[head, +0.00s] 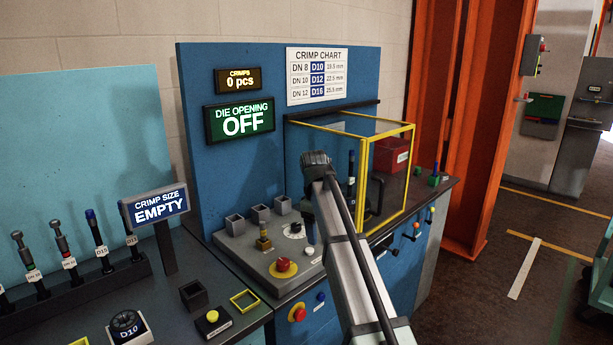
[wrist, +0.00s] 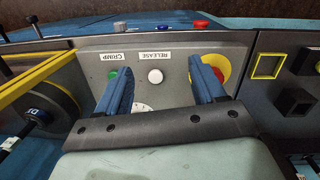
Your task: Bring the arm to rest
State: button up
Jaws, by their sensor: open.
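My arm (head: 350,260) reaches up from the bottom of the head view over the crimper's control panel (head: 245,268). Its far end stands in front of the yellow-framed guard box, and the fingers cannot be made out there. In the wrist view my gripper (wrist: 160,78) is open, with two blue fingers apart and nothing between them. The panel lies beyond the fingers, upside down in that view. The white RELEASE button (wrist: 155,76) shows between the fingers. The green CRIMP button (wrist: 112,74) is by the left finger, and a red stop button on yellow (wrist: 222,72) is partly behind the right finger.
The yellow-framed guard box (head: 390,180) stands close right of my arm. A blue back panel (head: 235,170) rises behind, with an OFF display (head: 240,119). The CRIMP SIZE sign (head: 158,206) reads EMPTY. Upright tools (head: 96,232) stand at left. Open floor (head: 500,285) lies at right.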

jog(key=s+d+f+m+g, duration=0.15)
jog(key=d+f, duration=0.25)
jog(key=f, duration=0.6)
jog(key=s+d+f+m, duration=0.1)
jog(key=s+d+f, duration=0.2)
jog(key=f, duration=0.8)
jog(key=s+d+f+m+g, duration=0.1)
jog(key=s+d+f, duration=0.1)
jog(key=s+f, duration=0.6)
jog(key=s+d+f+m+g, duration=0.15)
jog(key=s+f, duration=0.25)
jog(key=f, duration=0.9)
jog(key=s+d+f+m+g, duration=0.1)
jog(key=s+f, duration=0.5)
jog(key=s, duration=0.6)
jog(key=s+d+f+m+g, duration=0.1)
jog(key=s+d+f+m, duration=0.1)
jog(key=s+f, duration=0.5)
jog(key=s+d+f+m+y, duration=0.1)
jog(key=s+f, duration=0.5)
jog(key=s, duration=1.2)
jog(key=shift+s+d+f+m+g, duration=0.15)
jog(key=shift+s+f+m+g, duration=0.2)
jog(key=shift+m, duration=0.45)
